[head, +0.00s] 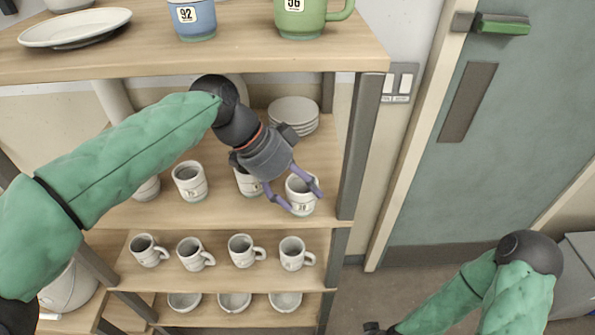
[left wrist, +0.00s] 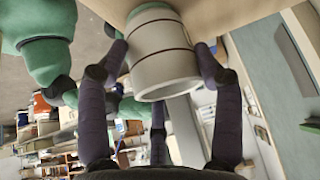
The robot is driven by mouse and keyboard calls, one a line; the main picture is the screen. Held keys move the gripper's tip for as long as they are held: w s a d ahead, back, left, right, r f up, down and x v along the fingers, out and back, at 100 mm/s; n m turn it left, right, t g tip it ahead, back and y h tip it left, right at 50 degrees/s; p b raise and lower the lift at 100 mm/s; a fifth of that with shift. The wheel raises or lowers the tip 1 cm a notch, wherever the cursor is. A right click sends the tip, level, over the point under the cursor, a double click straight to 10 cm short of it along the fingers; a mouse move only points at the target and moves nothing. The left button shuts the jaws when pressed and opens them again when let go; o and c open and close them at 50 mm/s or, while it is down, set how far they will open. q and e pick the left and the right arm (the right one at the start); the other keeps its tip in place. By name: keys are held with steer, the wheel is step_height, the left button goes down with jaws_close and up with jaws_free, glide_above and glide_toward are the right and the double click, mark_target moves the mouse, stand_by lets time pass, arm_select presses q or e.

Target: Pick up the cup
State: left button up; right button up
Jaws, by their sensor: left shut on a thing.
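The cup (head: 300,195) is white with a small number label and stands at the right front of the shelf's second board. My left gripper (head: 305,202) is shut on it, with one finger on each side of its body. In the left wrist view the cup (left wrist: 165,58) fills the space between the fingers, with dark lines around its body and its end towards the camera. Its base looks close to the board, but I cannot tell whether it touches.
Other white cups (head: 189,181) stand left of the held cup, one partly behind my gripper. Mugs (head: 292,253) and bowls (head: 285,301) fill the boards below. Stacked plates (head: 294,112) sit behind. The top board (head: 250,58) overhangs; a post (head: 357,150) stands close right.

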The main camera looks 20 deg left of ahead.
step_height(320, 180, up, 2)
steer(key=shift+r+p, duration=0.2)
steer(key=shift+p, duration=0.95)
steer(key=shift+c, duration=0.6)
arm_select(q)
steer(key=s+d, duration=0.3)
steer(key=s, duration=0.9)
steer(key=shift+s+d, duration=0.3)
steer(key=shift+s, duration=0.05)
